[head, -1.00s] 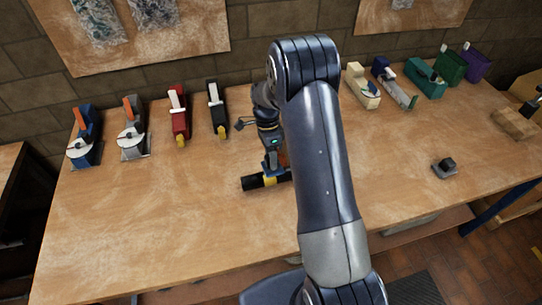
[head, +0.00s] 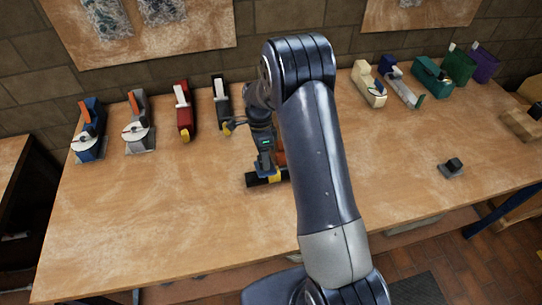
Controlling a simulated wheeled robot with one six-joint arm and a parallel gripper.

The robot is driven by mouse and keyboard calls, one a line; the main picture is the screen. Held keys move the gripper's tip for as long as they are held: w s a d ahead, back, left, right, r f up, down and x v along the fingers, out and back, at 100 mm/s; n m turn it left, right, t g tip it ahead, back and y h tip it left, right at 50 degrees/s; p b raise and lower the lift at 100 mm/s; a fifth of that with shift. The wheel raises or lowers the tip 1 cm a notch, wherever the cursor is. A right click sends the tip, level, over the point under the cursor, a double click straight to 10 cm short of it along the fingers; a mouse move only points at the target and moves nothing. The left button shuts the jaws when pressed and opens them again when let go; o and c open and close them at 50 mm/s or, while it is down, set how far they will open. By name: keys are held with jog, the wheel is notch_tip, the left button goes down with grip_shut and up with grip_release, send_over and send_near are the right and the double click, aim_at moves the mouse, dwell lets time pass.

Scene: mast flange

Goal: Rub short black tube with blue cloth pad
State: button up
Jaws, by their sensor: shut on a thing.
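The short black tube (head: 256,180) lies on the wooden table in the head view, left of my arm. Its right end is hidden behind my arm. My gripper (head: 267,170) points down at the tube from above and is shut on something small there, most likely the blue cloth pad. The pad is mostly hidden at this moment, and I cannot tell if it touches the tube. A yellow part shows at the tube just below the gripper.
Several tape dispensers line the back edge, including a red one (head: 184,110) at left and a teal one (head: 432,77) at right. A small dark block (head: 453,166) sits at right. The table's front left (head: 150,225) is clear.

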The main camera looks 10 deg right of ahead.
jog(key=shift+a+f, duration=0.15)
jog(key=shift+a, duration=1.95)
jog(key=shift+d, duration=2.05)
jog(key=shift+d+b, duration=0.45)
jog(key=shift+d, duration=1.55)
jog(key=shift+p+v, duration=1.85)
jog(key=shift+v, duration=1.15)
jog(key=p+v, duration=0.2)
jog(key=v, duration=0.1)
